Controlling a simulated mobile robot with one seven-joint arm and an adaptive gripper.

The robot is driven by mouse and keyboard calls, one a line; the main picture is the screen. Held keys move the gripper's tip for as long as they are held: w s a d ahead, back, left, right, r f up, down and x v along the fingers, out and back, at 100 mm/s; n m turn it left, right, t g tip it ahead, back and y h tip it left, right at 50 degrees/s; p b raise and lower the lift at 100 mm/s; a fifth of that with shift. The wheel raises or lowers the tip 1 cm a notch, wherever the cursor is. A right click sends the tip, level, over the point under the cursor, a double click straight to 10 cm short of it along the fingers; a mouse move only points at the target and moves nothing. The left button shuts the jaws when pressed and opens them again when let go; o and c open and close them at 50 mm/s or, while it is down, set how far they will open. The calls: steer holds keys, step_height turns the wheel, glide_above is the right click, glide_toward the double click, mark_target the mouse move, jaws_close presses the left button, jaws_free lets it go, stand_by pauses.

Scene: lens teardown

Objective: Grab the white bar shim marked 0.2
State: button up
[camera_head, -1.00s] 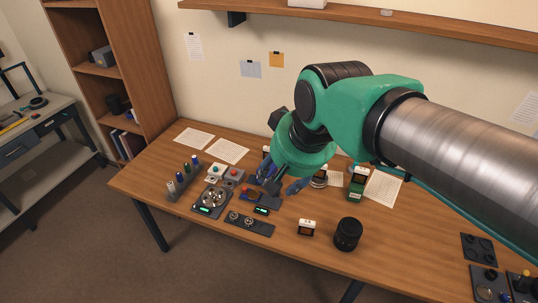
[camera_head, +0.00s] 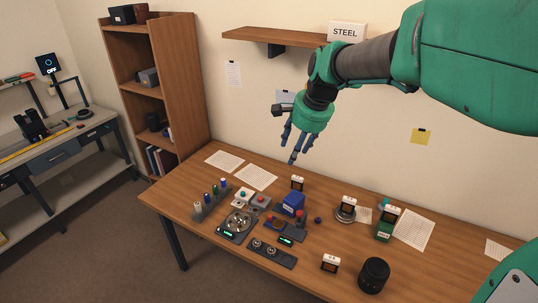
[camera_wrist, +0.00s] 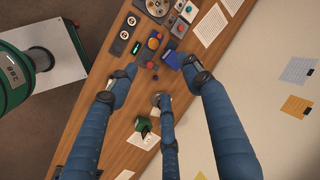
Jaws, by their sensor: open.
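No marking 0.2 is readable in either view, so I cannot tell which thing is the bar shim. Several small white-topped pieces with dark fronts stand on the table: one at the back (camera_head: 297,183), one by a round metal part (camera_head: 348,203), one on a green block (camera_head: 391,213) and one near the front edge (camera_head: 330,262). My gripper (camera_head: 293,150) is open and empty, raised above the back of the table. In the wrist view its blue fingers (camera_wrist: 152,90) are spread, with nothing between them.
A blue box (camera_head: 293,204) stands mid-table near a dark device with a green display (camera_head: 286,240). A scale (camera_head: 238,224) and a row of coloured bottles (camera_head: 210,199) are at left. A black cylinder (camera_head: 374,275) stands at the front right. A shelf (camera_head: 275,37) hangs above.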

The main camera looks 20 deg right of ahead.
steer(key=w+d+f+m, duration=0.2)
steer(key=w+f, duration=0.1)
steer(key=w, duration=0.2)
steer(key=w+d+f+m, duration=0.2)
steer(key=w+d, duration=0.1)
steer(key=w, duration=0.2)
steer(key=m+y, duration=0.2)
steer(key=m, duration=0.9)
glide_above(298, 178)
steer(key=s+d, duration=0.3)
steer(key=d, duration=0.1)
step_height(298, 178, down, 27)
steer(key=shift+f+g, duration=0.1)
steer(key=shift+g, duration=0.3)
steer(key=shift+f, duration=0.1)
steer(key=shift+b+x, duration=0.35)
steer(key=shift+x, duration=3.9)
steer(key=shift+a+b+x, duration=0.1)
steer(key=shift+b+x, duration=0.2)
steer(key=shift+x, duration=1)
steer(key=shift+a+b+x, duration=0.15)
steer(key=shift+b+x, duration=0.15)
steer(key=shift+x, duration=1.05)
steer(key=shift+s, duration=0.1)
